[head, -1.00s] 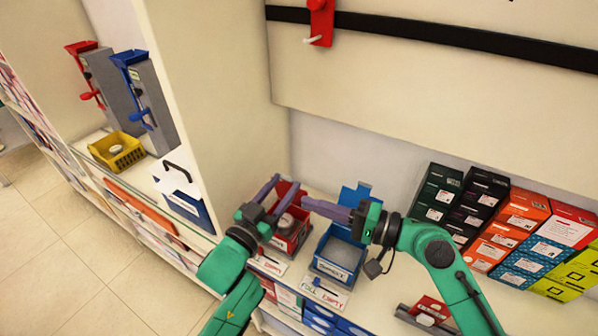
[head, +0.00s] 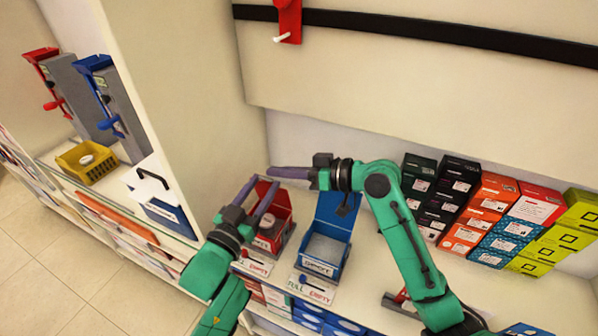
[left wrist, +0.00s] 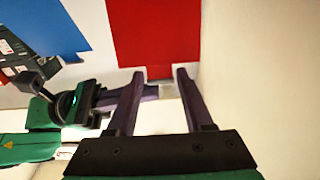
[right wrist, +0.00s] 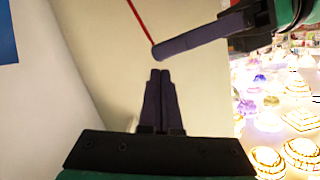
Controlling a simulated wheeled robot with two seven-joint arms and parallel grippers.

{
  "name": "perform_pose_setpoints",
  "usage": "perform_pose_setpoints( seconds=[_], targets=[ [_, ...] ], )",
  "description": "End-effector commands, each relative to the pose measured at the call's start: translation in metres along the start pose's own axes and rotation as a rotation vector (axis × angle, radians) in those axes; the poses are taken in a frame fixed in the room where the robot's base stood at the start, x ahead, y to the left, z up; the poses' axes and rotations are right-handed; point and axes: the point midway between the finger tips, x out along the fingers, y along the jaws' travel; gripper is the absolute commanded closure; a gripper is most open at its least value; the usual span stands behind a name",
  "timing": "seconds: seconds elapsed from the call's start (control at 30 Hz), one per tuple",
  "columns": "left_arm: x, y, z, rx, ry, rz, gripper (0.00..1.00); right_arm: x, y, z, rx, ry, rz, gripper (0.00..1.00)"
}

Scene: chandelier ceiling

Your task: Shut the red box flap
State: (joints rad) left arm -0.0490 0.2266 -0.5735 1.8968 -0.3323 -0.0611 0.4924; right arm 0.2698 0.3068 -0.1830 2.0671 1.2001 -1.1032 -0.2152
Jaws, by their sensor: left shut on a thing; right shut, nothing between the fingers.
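The red box (head: 283,236) stands on the shelf with its flap (head: 281,199) up; a round grey item (head: 269,226) lies inside. In the left wrist view the red flap (left wrist: 155,35) is a large panel by the fingertips. My left gripper (head: 266,182) is at the flap's left edge, its fingers apart with red between them. In the right wrist view the flap's thin edge (right wrist: 140,22) meets a left finger. My right gripper (head: 270,172) is shut and empty, just above the flap's top; its fingertips are pressed together in the right wrist view (right wrist: 160,72).
A blue box (head: 324,250) with its flap up stands right of the red box. Labels with sliders (head: 311,290) lie in front. Stacked cartons (head: 490,215) fill the right side. A shelf wall (head: 190,110) closes the left.

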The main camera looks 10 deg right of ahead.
Motion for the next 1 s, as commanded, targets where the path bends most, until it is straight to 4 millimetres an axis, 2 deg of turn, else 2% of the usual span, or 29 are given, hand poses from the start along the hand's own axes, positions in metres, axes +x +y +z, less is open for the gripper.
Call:
perform_pose_setpoints(
  seconds=[0.1,0.37,0.57,0.77,0.8,0.87,1.0],
  targets=[
    [-0.001,0.0,0.005,-0.003,-0.011,-0.001,1.0,0.007,0.0,0.0,-0.001,0.001,0.0,1.0],
    [-0.001,0.0,0.005,-0.003,-0.011,-0.001,1.0,0.007,0.0,0.0,-0.001,0.001,0.001,1.0],
    [-0.001,0.0,0.005,-0.003,-0.011,-0.001,1.0,0.01,-0.007,0.013,-0.056,-0.002,0.014,1.0],
    [-0.001,0.0,0.005,-0.003,-0.011,-0.001,1.0,0.011,-0.008,0.015,-0.056,-0.006,0.012,1.0],
    [-0.001,0.0,0.005,-0.003,-0.011,-0.001,0.45,0.011,-0.008,0.016,-0.055,-0.007,0.012,1.0],
    [-0.001,0.0,0.005,-0.003,-0.01,-0.001,0.22,0.011,-0.007,0.016,-0.055,-0.008,0.013,1.0],
    [0.0,0.0,0.003,-0.002,-0.006,-0.001,0.19,0.011,-0.006,0.016,-0.055,-0.009,0.015,1.0]
  ],
)
